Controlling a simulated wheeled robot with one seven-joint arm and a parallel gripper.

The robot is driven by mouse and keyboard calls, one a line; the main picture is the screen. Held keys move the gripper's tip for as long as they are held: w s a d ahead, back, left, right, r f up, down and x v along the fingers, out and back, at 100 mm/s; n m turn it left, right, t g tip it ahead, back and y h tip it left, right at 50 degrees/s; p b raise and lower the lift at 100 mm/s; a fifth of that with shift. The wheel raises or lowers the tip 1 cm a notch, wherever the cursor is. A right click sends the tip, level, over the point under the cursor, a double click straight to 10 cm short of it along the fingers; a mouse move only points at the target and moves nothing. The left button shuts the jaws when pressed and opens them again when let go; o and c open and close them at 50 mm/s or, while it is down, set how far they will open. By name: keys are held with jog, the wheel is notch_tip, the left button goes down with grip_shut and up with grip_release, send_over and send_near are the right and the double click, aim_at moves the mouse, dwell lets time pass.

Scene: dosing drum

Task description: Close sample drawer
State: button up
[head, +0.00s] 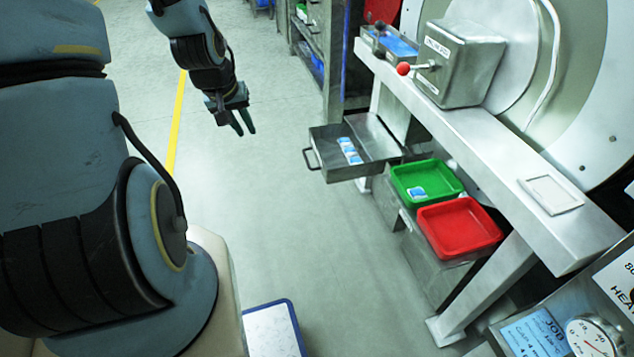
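The sample drawer (380,143) is a grey metal tray pulled out to the left from under the machine's bench. Its dark handle (311,159) is on its left front face. Some blue-and-white packets (350,151) lie inside it. My gripper (243,130) is up and to the left of the drawer, apart from the handle, pointing down. Its two dark fingers show a gap between them, with nothing held.
A green tray (398,177) and a red tray (429,247) sit below the bench (480,142), right of the drawer. A control box (466,62) with a red-knobbed lever stands on the bench. Shelving is behind. The floor (262,205) left of the drawer is clear.

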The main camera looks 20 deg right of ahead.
jog(key=w+d+f+h+b, duration=0.1)
jog(key=d+f+b, duration=0.1)
jog(key=f, duration=0.3)
jog(key=w+d+f+h+b, duration=0.1)
jog(key=d+f+b, duration=0.2)
jog(key=d+f, duration=0.1)
jog(key=w+d+f+h+b, duration=0.1)
jog(key=d+f+b, duration=0.1)
jog(key=d+f, duration=0.2)
jog(key=shift+w+d+f+t+b, duration=0.1)
jog(key=shift+f+t+b, duration=0.3)
jog(key=shift+f, duration=0.45)
grip_shut()
jog(key=b, duration=0.2)
send_near(323, 168)
notch_tip(323, 168, down, 4)
jog(key=w+a, duration=0.2)
jog(key=shift+s+d+r+b, duration=0.1)
jog(key=shift+d+b, duration=0.1)
jog(key=shift+d, duration=0.75)
jog(key=shift+s+d+b, duration=0.15)
jog(key=shift+d, duration=0.85)
jog(key=d, duration=1.2)
jog(key=shift+s+p, duration=0.3)
jog(key=shift+s, duration=0.05)
jog(key=shift+a, duration=0.1)
